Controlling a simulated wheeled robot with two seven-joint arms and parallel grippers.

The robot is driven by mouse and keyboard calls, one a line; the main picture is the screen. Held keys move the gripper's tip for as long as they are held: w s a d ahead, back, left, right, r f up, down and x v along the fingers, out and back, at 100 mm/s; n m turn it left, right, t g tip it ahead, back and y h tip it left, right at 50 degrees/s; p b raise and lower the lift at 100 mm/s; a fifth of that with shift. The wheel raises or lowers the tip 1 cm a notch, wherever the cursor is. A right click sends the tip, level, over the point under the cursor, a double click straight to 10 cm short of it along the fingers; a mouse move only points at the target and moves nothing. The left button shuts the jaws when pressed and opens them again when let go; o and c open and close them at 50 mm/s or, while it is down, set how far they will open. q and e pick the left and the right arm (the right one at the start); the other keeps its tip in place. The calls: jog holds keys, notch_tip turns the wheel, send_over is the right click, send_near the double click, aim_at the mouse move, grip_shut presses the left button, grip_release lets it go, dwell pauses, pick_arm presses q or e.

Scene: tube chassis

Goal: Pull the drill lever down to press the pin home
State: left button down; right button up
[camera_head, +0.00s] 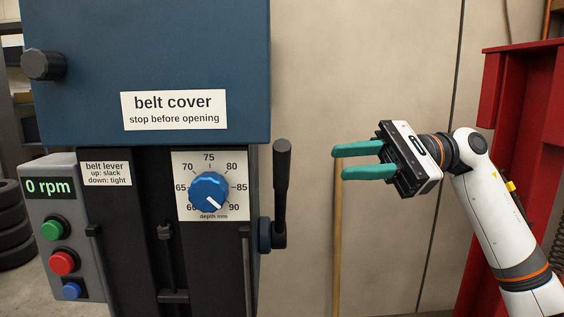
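A black-handled lever (282,172) stands upright at the right side of the drill machine (195,60), on a blue pivot hub (272,235). A plate reads "belt lever, up: slack, down: tight" (106,173); I cannot tell which lever it refers to. My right gripper (338,163) is to the right of the upright lever, apart from it. Its two teal fingers point left at the lever, with a gap between them and nothing held. My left gripper is not in view. No pin shows.
A blue depth knob (209,190) points near 90. The control box (58,213) reads 0 rpm and has green, red and blue buttons. A red steel frame (500,100) stands at the right. A thin wooden pole (337,240) stands behind my gripper. Free space separates lever and fingers.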

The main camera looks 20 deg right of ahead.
aim_at(281, 182)
jog(key=a+p, duration=0.1)
jog(key=a, duration=0.2)
jog(key=a+p, duration=0.1)
jog(key=a, duration=0.3)
jog(key=a+p, duration=0.2)
jog(key=a, duration=0.1)
jog(key=shift+w+a, duration=0.25)
jog(key=shift+a, duration=0.1)
grip_shut()
